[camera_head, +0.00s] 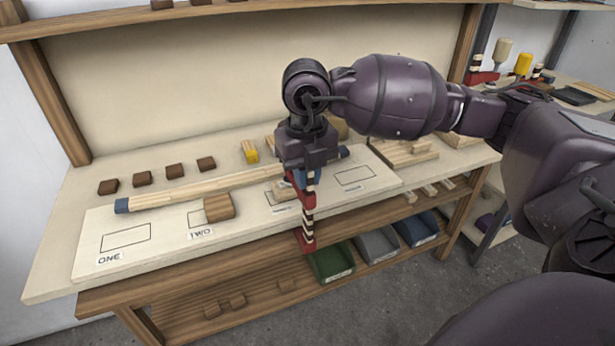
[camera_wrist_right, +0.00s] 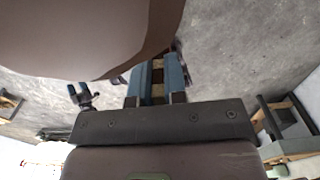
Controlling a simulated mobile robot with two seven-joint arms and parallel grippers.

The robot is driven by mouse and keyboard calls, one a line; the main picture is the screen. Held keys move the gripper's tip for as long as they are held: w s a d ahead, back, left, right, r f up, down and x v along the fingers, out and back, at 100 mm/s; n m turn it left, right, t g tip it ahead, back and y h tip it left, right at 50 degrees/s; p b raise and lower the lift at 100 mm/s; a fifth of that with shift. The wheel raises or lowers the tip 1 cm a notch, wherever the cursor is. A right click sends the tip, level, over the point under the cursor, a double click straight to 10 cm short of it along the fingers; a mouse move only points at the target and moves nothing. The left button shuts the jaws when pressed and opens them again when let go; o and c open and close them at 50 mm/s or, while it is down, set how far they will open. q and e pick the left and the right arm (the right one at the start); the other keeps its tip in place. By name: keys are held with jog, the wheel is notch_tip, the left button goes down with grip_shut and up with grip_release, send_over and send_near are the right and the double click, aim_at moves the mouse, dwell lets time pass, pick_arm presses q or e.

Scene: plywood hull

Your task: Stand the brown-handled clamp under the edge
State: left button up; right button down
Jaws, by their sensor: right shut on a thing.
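My right gripper (camera_head: 306,172) points down and is shut on a clamp (camera_head: 308,214) with red jaws and a brown-and-white banded handle. The clamp hangs upright at the front edge of the workbench (camera_head: 60,262), its lower red end overlapping the edge in the picture. I cannot tell whether it touches. In the right wrist view, the blue fingers of the right gripper (camera_wrist_right: 158,85) have a small brown and tan part between them; the rest of the clamp is hidden. What looks like my left gripper (camera_wrist_right: 83,95) shows small in that view, its opening unclear.
A long blue-ended wooden bar (camera_head: 200,190) lies across the marked board (camera_head: 155,255). A wooden block (camera_head: 218,207) sits near box TWO. Several dark blocks (camera_head: 174,171) line the back. Green (camera_head: 333,262), grey and blue bins stand below. More clamps (camera_head: 523,66) are at the far right.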

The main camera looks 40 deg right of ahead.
jog(key=shift+w+d, duration=0.15)
jog(key=shift+w, duration=0.7)
pick_arm(q)
jog(key=shift+s+f+b, duration=0.35)
jog(key=shift+s+f, duration=0.2)
jog(key=shift+f, duration=0.1)
pick_arm(e)
jog(key=shift+w+d, duration=0.1)
jog(key=shift+w, duration=0.2)
pick_arm(q)
jog(key=shift+w, duration=0.3)
pick_arm(e)
jog(key=shift+w, duration=0.1)
pick_arm(q)
jog(key=shift+r, duration=0.25)
pick_arm(e)
jog(key=shift+r, duration=0.1)
pick_arm(q)
jog(key=shift+s, duration=0.15)
pick_arm(e)
jog(key=c, duration=1.1)
grip_release()
pick_arm(q)
jog(key=shift+s+f, duration=0.15)
jog(key=shift+s, duration=0.05)
jog(key=shift+w, duration=0.2)
